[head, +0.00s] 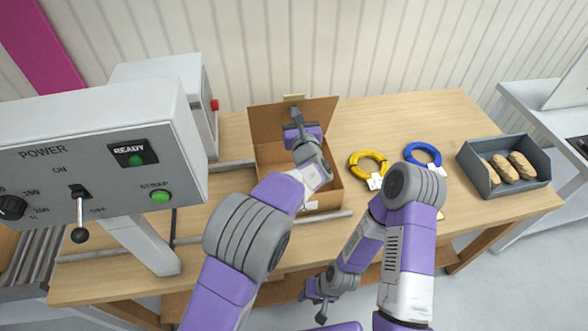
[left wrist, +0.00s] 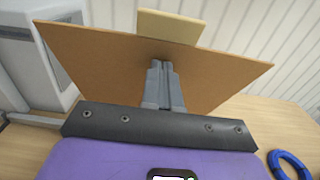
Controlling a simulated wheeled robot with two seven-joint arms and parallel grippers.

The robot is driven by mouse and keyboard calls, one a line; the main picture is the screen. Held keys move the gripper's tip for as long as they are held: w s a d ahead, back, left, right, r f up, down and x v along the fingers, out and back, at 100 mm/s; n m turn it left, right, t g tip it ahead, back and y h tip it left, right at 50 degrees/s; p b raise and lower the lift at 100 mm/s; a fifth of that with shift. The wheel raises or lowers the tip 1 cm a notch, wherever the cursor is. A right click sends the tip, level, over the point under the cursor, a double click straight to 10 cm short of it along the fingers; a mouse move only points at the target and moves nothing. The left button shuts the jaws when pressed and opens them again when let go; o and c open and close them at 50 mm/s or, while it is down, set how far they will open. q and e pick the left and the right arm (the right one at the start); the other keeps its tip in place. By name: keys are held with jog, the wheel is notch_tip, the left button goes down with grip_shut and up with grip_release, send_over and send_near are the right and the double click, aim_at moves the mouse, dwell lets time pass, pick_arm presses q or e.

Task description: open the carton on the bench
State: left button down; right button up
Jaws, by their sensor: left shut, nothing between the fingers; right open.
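The brown carton (head: 268,153) stands on the wooden bench (head: 430,113). Its lid (head: 264,121) is raised and stands up at the back, with a pale tab (head: 293,97) on its top edge. The lid fills much of the left wrist view (left wrist: 100,62), where the tab (left wrist: 168,27) shows at the top. My left gripper (head: 296,115) is shut and empty, in front of the lid's inner face; I cannot tell whether it touches. It also shows in the left wrist view (left wrist: 161,66). My left arm hides part of the carton. My right gripper (head: 318,305) is open and low, before the bench's front edge.
A yellow cable coil (head: 369,160) and a blue one (head: 424,150) lie right of the carton. A grey tray (head: 545,163) with several tan items is at the right end. A control box (head: 110,150) on a post blocks the left side.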

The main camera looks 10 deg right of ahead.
aim_at(293, 104)
pick_arm(q)
jog(key=shift+w+a+r+p, duration=0.1)
jog(key=shift+w+r+p, duration=0.25)
jog(key=shift+w, duration=0.65)
jog(key=shift+w+d+r+p, duration=0.1)
jog(key=shift+w+r+p, duration=0.25)
jog(key=shift+w, duration=0.65)
jog(key=shift+w+a+r+p, duration=0.15)
jog(key=shift+w+p, duration=0.25)
jog(key=shift+w, duration=0.6)
jog(key=w+p, duration=0.2)
jog(key=w, duration=0.2)
jog(key=shift+f, duration=0.1)
